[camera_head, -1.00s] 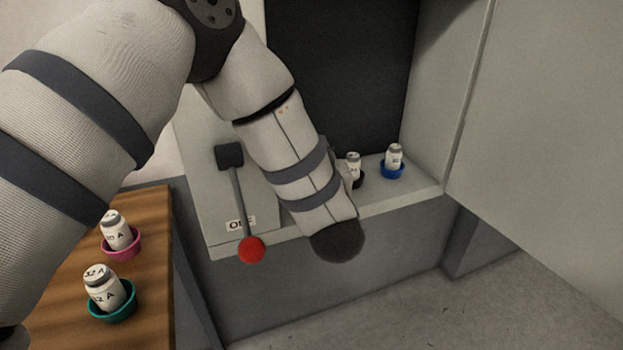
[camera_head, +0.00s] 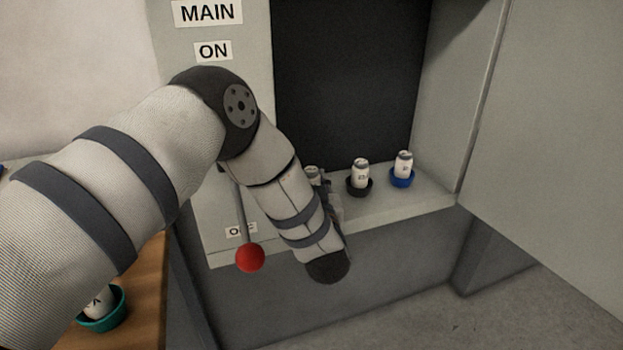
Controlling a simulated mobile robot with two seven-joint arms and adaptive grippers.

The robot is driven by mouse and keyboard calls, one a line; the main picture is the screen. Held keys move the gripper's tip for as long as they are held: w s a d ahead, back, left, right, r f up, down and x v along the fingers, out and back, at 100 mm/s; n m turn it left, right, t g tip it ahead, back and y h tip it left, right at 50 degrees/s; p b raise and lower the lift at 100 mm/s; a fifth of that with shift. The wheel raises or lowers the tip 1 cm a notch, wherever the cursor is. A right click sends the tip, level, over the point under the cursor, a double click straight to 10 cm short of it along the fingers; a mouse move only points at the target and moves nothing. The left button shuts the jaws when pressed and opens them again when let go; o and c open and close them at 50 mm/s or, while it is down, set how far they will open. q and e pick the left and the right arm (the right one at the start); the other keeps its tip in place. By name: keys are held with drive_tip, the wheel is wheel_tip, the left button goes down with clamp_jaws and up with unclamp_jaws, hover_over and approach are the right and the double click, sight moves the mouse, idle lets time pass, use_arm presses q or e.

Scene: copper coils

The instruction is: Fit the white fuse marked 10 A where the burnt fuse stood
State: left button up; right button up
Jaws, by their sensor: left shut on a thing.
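My left gripper (camera_head: 327,190) is at the front left of the cabinet shelf, partly hidden by my forearm. It is shut on a white fuse (camera_head: 312,173), of which only the top shows. Its marking cannot be read, and I cannot tell whether its foot is in a holder. To its right on the shelf, a white fuse (camera_head: 360,171) stands in a black holder (camera_head: 360,190) and another white fuse (camera_head: 403,163) stands in a blue holder (camera_head: 402,182). Their markings are too small to read. My right gripper is out of view.
A lever with a red knob (camera_head: 250,257) points down by a partly hidden label. The open cabinet door (camera_head: 545,150) bounds the right side.

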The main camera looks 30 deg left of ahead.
use_arm(q)
drive_tip(key=o, duration=1.2)
drive_tip(key=shift+f, duration=0.15)
drive_tip(key=shift+c, duration=0.2)
drive_tip(key=shift+r, duration=0.3)
drive_tip(key=p+v, duration=0.1)
drive_tip(key=v, duration=1.1)
drive_tip(key=shift+s, duration=0.1)
